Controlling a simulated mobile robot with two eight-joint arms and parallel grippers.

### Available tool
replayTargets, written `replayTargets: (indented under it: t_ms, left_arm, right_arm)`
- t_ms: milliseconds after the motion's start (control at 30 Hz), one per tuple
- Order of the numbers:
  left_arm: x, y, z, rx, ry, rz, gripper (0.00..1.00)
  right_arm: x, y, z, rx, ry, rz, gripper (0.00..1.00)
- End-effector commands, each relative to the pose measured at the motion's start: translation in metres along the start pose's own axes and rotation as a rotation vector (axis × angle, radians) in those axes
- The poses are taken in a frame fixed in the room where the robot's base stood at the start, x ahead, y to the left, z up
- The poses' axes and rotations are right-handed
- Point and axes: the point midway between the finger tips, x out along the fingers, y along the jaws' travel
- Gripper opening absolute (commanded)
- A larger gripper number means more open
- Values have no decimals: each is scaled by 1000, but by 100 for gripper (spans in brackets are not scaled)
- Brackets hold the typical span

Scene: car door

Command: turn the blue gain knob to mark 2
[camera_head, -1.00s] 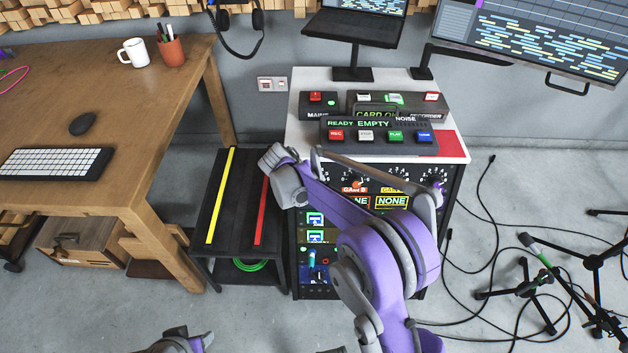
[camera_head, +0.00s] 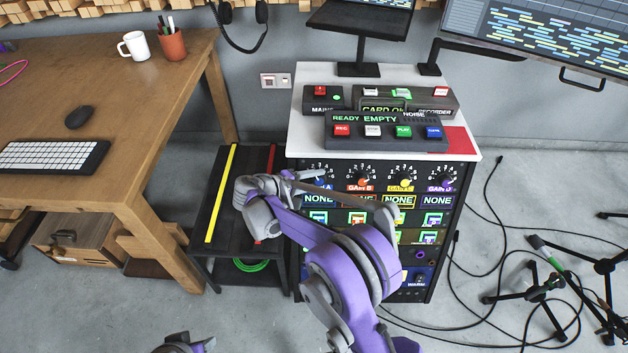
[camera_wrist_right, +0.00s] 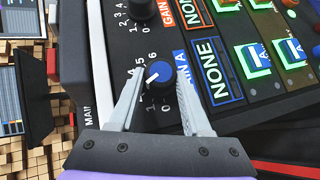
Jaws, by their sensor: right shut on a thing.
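The blue gain A knob (camera_wrist_right: 160,77) is on the rack panel, between the two fingers of my right gripper (camera_wrist_right: 158,82) in the right wrist view. The fingers are shut on its sides. Its white pointer line points left and slightly down in that view, near the middle of the printed 0-to-6 scale; the exact mark is hard to read. In the head view my right gripper (camera_head: 298,177) is at the upper left of the panel and partly hides this knob. A grey and purple part of my left arm shows at the bottom edge; its fingers are not clear.
Gain B (camera_head: 362,174), gain C (camera_head: 405,176) and gain D (camera_head: 441,177) knobs sit in the same row. Button boxes (camera_head: 385,131) stand on the white rack top. A black stand (camera_head: 213,238) is at the left. Cables and tripods lie on the right floor.

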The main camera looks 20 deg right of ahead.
Motion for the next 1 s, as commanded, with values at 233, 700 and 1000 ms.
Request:
replayTargets:
  t_ms: [233,700,1000]
  left_arm:
    - [3,0,1,0,-1,0,50]
    - [3,0,1,0,-1,0,50]
    - [3,0,1,0,-1,0,50]
  right_arm:
    - [0,-1,0,-26,1,29,0]
    - [0,0,0,-28,0,31,64]
    - [0,-1,0,-28,0,30,78]
